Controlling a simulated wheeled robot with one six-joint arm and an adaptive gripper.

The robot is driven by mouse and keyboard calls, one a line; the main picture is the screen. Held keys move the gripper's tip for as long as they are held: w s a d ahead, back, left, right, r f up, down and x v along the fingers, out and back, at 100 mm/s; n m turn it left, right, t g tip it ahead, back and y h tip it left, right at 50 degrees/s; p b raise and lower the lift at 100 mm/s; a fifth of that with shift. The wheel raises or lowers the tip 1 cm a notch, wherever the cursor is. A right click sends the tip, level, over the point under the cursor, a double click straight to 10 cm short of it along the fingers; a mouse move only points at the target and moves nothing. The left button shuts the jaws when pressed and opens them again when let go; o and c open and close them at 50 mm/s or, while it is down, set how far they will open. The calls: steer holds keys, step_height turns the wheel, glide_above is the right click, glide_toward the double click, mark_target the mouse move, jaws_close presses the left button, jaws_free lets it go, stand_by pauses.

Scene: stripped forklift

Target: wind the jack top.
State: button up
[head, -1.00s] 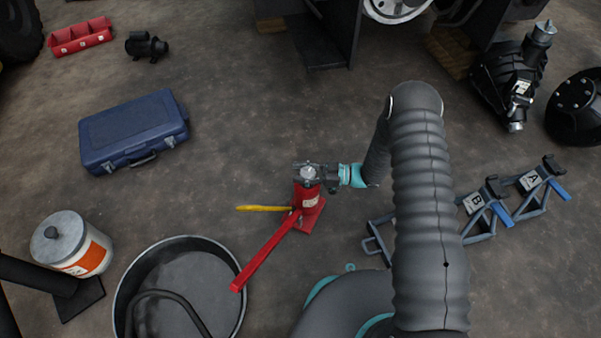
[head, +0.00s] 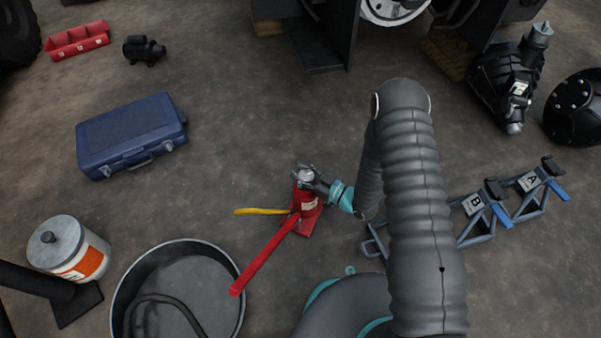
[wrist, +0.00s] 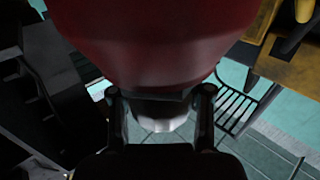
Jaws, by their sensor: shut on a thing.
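The red bottle jack (head: 306,205) stands upright on the floor at the middle of the head view, with a red handle (head: 265,256) running down to the left. Its silvery jack top (head: 306,175) is held between the fingers of my gripper (head: 307,172), which reaches in from the right. In the wrist view the pale jack top (wrist: 162,122) shows between the two dark fingers of my gripper (wrist: 160,108). The red jack body (wrist: 155,40) fills the upper middle there. Part of the jack top is hidden by the fingers.
A yellow bar (head: 262,211) lies left of the jack. A black drain pan (head: 240,290) stands at front left, a blue case (head: 130,133) at left. Jack stands B (head: 474,204) and A (head: 531,181) are at right. The floor behind the jack is clear.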

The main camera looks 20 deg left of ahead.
mark_target(311, 171)
steer(key=shift+w+r+m+t+h+b, duration=0.1)
steer(key=shift+m+t+h+b, duration=0.25)
steer(key=shift+m+t, duration=0.65)
steer(key=shift+w+m+t+h, duration=0.1)
steer(key=shift+m+t+h, duration=0.3)
steer(key=shift+t, duration=0.5)
steer(key=shift+d+m+t+h+b, duration=0.1)
steer(key=shift+m+t+h+b, duration=0.5)
steer(key=shift+t, duration=0.3)
steer(key=shift+c, duration=0.2)
